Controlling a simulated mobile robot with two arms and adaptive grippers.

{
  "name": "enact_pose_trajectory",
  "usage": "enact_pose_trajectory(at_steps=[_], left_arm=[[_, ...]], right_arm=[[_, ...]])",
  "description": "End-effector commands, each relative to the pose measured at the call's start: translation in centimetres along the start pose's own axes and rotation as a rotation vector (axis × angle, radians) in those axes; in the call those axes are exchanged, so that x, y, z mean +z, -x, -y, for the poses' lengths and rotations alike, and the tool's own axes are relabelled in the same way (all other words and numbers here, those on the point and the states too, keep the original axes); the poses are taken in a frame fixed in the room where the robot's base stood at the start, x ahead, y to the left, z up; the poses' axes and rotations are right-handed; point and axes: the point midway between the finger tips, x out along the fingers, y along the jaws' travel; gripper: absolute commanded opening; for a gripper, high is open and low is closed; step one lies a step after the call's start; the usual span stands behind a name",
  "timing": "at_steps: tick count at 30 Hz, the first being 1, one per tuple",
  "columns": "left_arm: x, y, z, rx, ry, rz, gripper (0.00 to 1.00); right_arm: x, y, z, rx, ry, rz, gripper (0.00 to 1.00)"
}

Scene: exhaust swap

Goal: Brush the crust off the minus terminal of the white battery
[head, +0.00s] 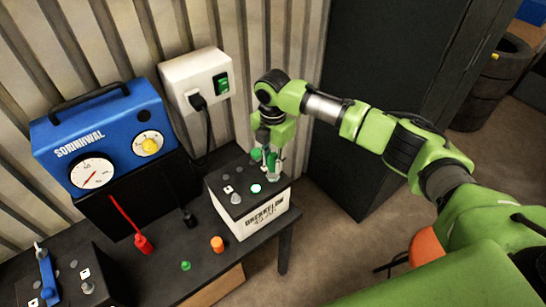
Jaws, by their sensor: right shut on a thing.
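The white battery (262,222) stands on the dark bench, with a black top and dark lettering on its front. One grey terminal post (236,199) shows at its front left. A pale green, crusty-looking spot (256,188) shows on the top to the right of it; I cannot read which sign is beside it. My right gripper (268,158) points down over the back right of the battery top. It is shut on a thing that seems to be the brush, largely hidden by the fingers. I cannot tell whether it touches the terminal. My left gripper is out of view.
A blue charger (105,140) with a red clamp (143,244) and a black clamp (189,218) stands left. An orange cap (217,244) and a green cap (185,265) lie in front. Another battery (100,277) is at lower left. A dark cabinet (385,75) stands right.

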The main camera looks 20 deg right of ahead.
Motion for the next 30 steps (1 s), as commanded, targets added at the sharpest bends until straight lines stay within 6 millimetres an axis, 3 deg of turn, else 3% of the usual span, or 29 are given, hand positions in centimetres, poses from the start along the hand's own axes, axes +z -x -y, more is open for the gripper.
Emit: enact_pose_trajectory(at_steps=[30], left_arm=[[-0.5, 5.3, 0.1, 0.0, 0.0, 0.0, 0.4]], right_arm=[[-0.1, 0.2, -0.1, 0.0, -0.465, -0.001, 0.0]])
